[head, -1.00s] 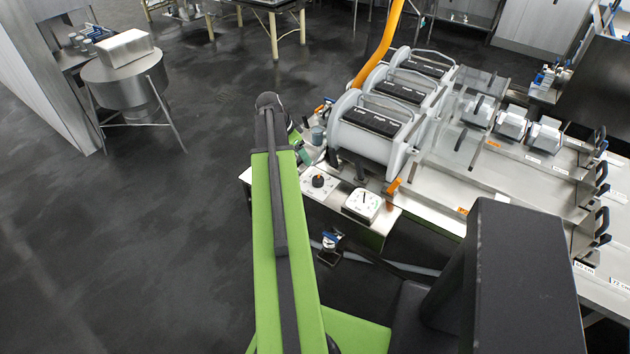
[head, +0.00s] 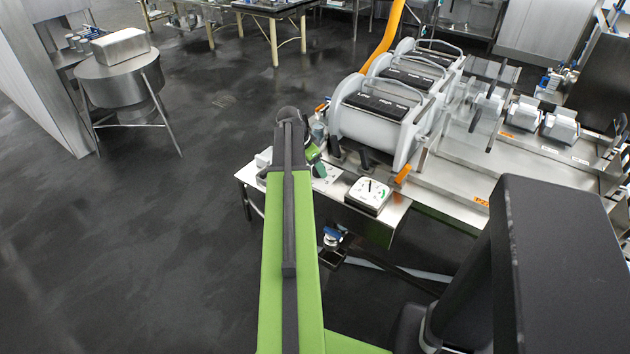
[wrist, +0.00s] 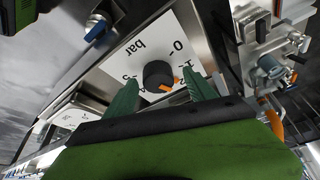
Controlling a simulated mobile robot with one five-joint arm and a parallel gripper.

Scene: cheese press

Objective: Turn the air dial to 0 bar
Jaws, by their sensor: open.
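The air dial is a black round knob (wrist: 158,74) with an orange pointer, on a white plate (wrist: 150,48) marked "bar", "0" and other numbers. The pointer is on the knob's lower right side, away from the 0 mark; its exact reading is unclear. My gripper (wrist: 161,80) is open, with its green fingers on either side of the knob in the wrist view. I cannot tell whether they touch it. In the head view my arm hides the knob, and only part of the white plate (head: 327,183) shows.
A white gauge with a needle (head: 369,194) sits right of the dial plate on the steel shelf. A blue-handled valve (head: 333,237) is below. Large grey drums (head: 378,118) stand behind. Metal fittings (wrist: 272,70) are at the right of the wrist view.

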